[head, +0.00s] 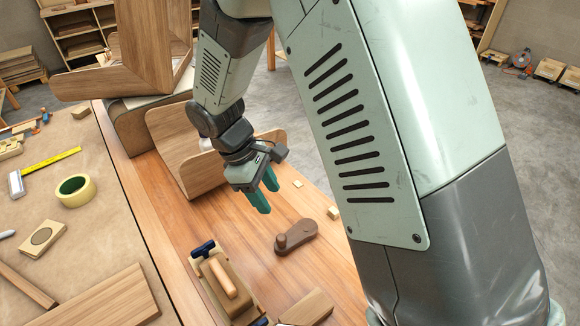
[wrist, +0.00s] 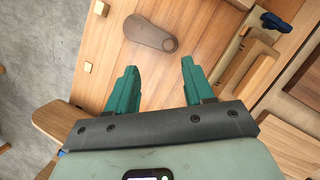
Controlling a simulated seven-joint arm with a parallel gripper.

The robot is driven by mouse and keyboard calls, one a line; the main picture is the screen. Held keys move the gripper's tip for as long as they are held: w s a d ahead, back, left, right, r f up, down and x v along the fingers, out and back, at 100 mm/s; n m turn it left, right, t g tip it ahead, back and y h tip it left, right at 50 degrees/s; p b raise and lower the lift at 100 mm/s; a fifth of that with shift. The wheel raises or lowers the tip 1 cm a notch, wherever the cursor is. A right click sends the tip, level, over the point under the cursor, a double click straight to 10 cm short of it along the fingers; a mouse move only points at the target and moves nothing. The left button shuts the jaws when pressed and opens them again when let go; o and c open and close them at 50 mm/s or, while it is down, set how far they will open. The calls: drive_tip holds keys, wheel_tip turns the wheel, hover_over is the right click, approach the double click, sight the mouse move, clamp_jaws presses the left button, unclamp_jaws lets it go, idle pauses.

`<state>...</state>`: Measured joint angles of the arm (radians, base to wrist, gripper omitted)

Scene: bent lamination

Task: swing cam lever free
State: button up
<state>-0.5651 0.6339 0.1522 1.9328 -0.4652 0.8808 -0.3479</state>
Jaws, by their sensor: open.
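A brown lever-shaped piece (head: 298,237), which looks like the cam lever, lies on the wooden bench with a round raised knob at its left end. In the wrist view the cam lever (wrist: 150,34) shows just beyond the fingertips, roughly between them. My gripper (head: 267,199) is open and empty above the bench, up and left of the lever in the head view. Its two green fingers (wrist: 160,66) are well apart and touch nothing. Whether the lever is fixed to the bench cannot be seen.
A wooden fixture (head: 228,292) with a tan handle and blue clamp knob (head: 203,249) stands left of the lever. Small wood blocks (head: 333,213) lie near the lever. Bent wood panels (head: 190,150) stand behind. A tape roll (head: 75,191) lies on the left mat.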

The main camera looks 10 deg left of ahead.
sight(281, 237)
drive_tip(key=shift+n, duration=0.6)
drive_tip(key=x, duration=0.4)
drive_tip(key=a+x, duration=0.1)
drive_tip(key=x, duration=0.4)
drive_tip(key=s+a+x, duration=0.1)
drive_tip(key=x, duration=0.3)
drive_tip(key=shift+f, duration=0.75)
drive_tip(key=shift+h, duration=0.3)
clamp_jaws()
